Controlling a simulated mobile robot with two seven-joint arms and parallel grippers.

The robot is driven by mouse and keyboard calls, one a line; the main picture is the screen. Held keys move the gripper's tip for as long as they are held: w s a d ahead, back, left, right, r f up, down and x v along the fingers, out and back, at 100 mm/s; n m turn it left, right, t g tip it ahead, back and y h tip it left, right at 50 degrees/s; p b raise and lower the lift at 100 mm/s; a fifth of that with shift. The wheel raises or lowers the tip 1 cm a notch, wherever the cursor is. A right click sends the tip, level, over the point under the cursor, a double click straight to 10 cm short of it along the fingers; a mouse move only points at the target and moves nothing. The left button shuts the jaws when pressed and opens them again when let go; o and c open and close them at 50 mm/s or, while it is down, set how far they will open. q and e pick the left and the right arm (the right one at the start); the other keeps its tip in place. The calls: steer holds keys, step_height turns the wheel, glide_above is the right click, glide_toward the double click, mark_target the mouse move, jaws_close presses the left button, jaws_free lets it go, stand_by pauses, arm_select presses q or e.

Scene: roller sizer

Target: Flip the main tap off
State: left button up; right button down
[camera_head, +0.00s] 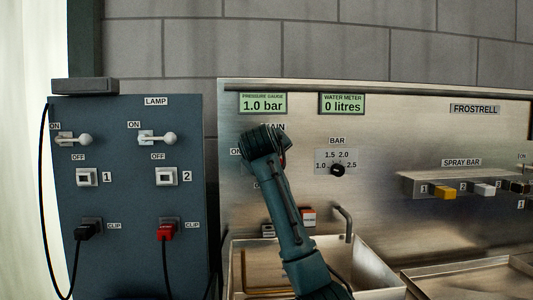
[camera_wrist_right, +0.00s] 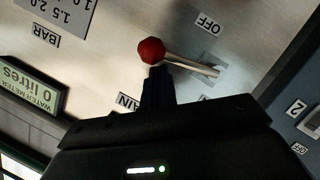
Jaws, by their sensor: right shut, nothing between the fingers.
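The main tap is a lever with a red ball knob (camera_wrist_right: 151,50) on a pale shaft (camera_wrist_right: 192,65), in the right wrist view. Its OFF label (camera_wrist_right: 208,24) is beyond the shaft; part of the MAIN label (camera_wrist_right: 128,102) shows on the near side. My right gripper (camera_wrist_right: 158,72) is shut and empty, its fingertips right at the knob on the MAIN-label side; I cannot tell whether they touch. In the head view my right gripper (camera_head: 264,141) covers most of the tap, with a bit of red at its right edge. My left gripper is not in view.
The pressure gauge (camera_head: 263,103) reads 1.0 bar and the water meter (camera_head: 342,103) 0 litres. A pressure dial (camera_head: 338,170) sits right of the tap. A blue lamp panel (camera_head: 125,200) stands left. A spout (camera_head: 346,222) and a sink rim (camera_head: 375,262) are below.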

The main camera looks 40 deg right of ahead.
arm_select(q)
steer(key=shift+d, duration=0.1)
arm_select(e)
steer(key=shift+s+d+f+m+y, duration=0.1)
steer(key=shift+d+f+m+y, duration=0.15)
steer(key=shift+f+m+y, duration=0.25)
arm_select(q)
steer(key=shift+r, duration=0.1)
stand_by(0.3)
